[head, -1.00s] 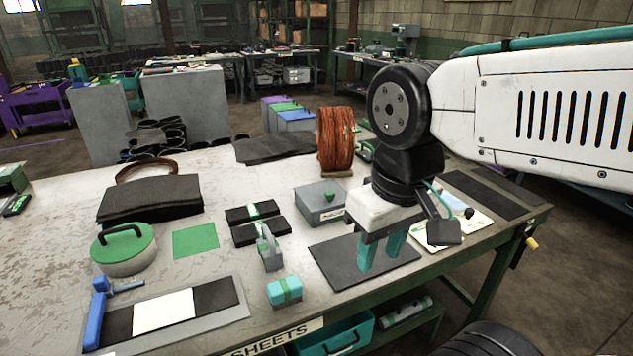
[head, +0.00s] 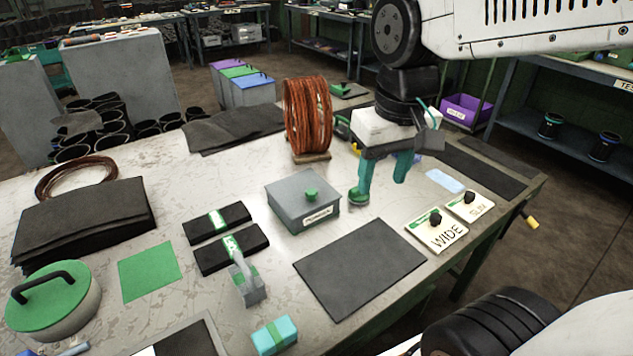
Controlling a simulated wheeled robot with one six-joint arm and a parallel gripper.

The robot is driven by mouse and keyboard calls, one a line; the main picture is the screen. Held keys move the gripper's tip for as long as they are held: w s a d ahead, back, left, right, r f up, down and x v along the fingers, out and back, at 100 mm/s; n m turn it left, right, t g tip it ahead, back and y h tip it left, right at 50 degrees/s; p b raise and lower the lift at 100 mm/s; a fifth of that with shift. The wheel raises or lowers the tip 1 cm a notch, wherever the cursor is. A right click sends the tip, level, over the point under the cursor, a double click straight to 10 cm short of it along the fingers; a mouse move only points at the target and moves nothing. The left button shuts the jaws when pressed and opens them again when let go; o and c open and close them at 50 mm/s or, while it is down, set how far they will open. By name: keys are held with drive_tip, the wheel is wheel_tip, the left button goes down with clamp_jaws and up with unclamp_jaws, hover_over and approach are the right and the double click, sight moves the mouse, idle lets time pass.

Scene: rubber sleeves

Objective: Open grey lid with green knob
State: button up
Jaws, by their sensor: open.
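A square grey box (head: 299,218) stands on the workbench in the middle of the head view. Its flat grey lid (head: 290,191) has a small green knob (head: 311,194) on top and lies shut on the box. A white label is on its front. My gripper (head: 380,187) points down to the right of the box, apart from it. Its teal fingers are spread wide with nothing between them. A green piece is at the left fingertip, and I cannot tell whether it is part of the finger.
A reel of copper-coloured wire (head: 307,115) stands behind the box. Two black bundles (head: 232,248) and a grey clamp-like tool (head: 245,282) are at left. A dark mat (head: 360,266) lies clear in front. WIDE (head: 440,240) and SLIM (head: 470,205) plates are right.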

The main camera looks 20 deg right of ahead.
drive_tip(key=w+a+f, duration=0.1)
drive_tip(key=w+f, duration=0.3)
drive_tip(key=w, duration=0.8)
drive_tip(key=g, duration=0.1)
hover_over(312, 191)
drive_tip(key=shift+m, duration=0.3)
wheel_tip(312, 191, down, 8)
drive_tip(key=shift+a+r, duration=0.1)
wheel_tip(312, 191, down, 8)
drive_tip(key=shift+r, duration=0.25)
clamp_jaws()
